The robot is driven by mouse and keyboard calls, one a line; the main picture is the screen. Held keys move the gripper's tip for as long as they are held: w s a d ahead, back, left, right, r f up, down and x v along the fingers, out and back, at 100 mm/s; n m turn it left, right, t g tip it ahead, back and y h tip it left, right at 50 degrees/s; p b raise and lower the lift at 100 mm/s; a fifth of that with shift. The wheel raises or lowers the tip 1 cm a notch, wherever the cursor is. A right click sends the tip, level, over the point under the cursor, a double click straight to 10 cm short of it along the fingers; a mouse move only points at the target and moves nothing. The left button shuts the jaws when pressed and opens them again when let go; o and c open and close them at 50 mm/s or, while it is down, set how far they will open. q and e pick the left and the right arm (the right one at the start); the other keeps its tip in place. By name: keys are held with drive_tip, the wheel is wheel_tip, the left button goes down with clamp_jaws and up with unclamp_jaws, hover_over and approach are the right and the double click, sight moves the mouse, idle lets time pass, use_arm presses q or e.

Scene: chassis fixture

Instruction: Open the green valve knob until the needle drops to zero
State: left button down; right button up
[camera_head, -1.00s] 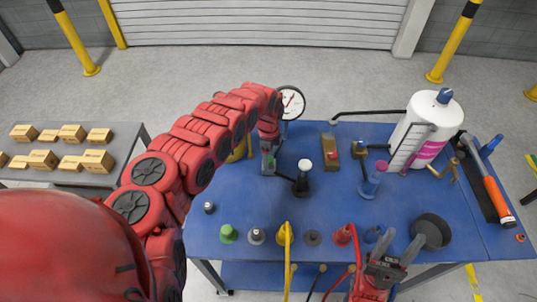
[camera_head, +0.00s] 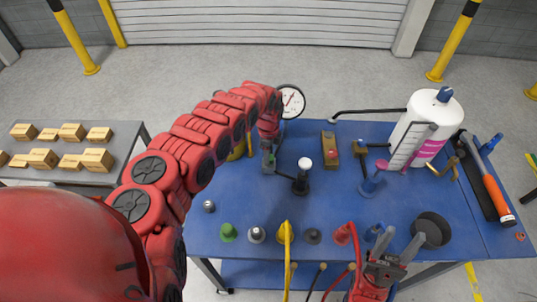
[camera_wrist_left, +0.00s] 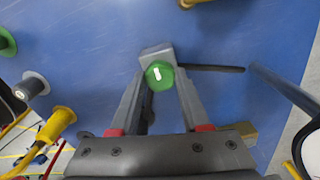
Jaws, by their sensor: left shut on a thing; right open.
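The green valve knob (camera_wrist_left: 160,75), with a white mark on its face, sits on a grey valve block (camera_wrist_left: 155,52) in the left wrist view. My left gripper (camera_wrist_left: 159,78) is shut on it, one finger on each side. In the head view my left arm reaches over the back left of the blue table, and the left gripper (camera_head: 269,158) largely hides the knob. The round white gauge (camera_head: 291,102) stands just behind; its red needle is too small to read exactly. My right gripper (camera_head: 396,246) is open and empty near the front edge.
A row of coloured posts, including a green one (camera_head: 228,232), lines the front of the blue table (camera_head: 240,195). A black post with a white top (camera_head: 303,166) stands right of my left gripper. A white cylinder (camera_head: 424,128) stands back right. The middle is partly clear.

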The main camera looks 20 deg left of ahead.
use_arm(q)
drive_tip(key=n+b, duration=0.2)
drive_tip(key=n, duration=0.3)
drive_tip(key=shift+f+n+b, duration=0.1)
drive_tip(key=shift+n+b, duration=0.2)
drive_tip(key=n+b, duration=0.4)
drive_tip(key=shift+f+n, duration=0.15)
drive_tip(key=shift+n, duration=0.15)
drive_tip(key=shift+n+b, duration=0.6)
drive_tip(key=shift+n, duration=0.3)
drive_tip(key=shift+r+n+b, duration=0.2)
drive_tip(key=shift+n+b, duration=0.1)
drive_tip(key=shift+n, duration=0.9)
drive_tip(key=shift+s+n, duration=0.1)
drive_tip(key=shift+n, duration=0.9)
drive_tip(key=shift+c, duration=1.9)
unclamp_jaws()
